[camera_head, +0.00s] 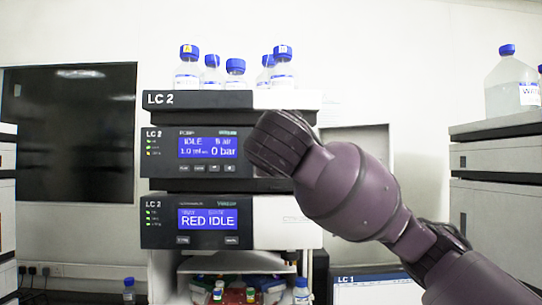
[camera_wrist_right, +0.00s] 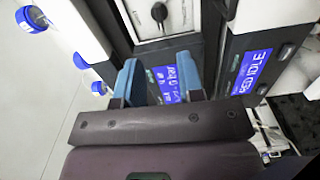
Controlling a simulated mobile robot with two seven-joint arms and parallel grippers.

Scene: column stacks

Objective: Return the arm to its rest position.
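My right arm (camera_head: 355,195) reaches in from the lower right in the head view, raised in front of the LC 2 stack (camera_head: 160,172). Its dark end (camera_head: 280,143) covers part of the stack's right side, and the fingers are hidden there. In the right wrist view my right gripper (camera_wrist_right: 158,62) has two blue fingers set well apart, with nothing held between them. A module with a lit blue display (camera_wrist_right: 167,84) shows behind the gap. I cannot tell whether the fingers touch the stack. My left gripper is in neither view.
Several blue-capped bottles (camera_head: 187,70) stand on top of the stack. Another stack (camera_head: 495,180) with a large bottle (camera_head: 511,85) stands at the right. A monitor marked LC 1 (camera_head: 378,290) sits below my arm. A black knob (camera_wrist_right: 159,12) shows near the fingers.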

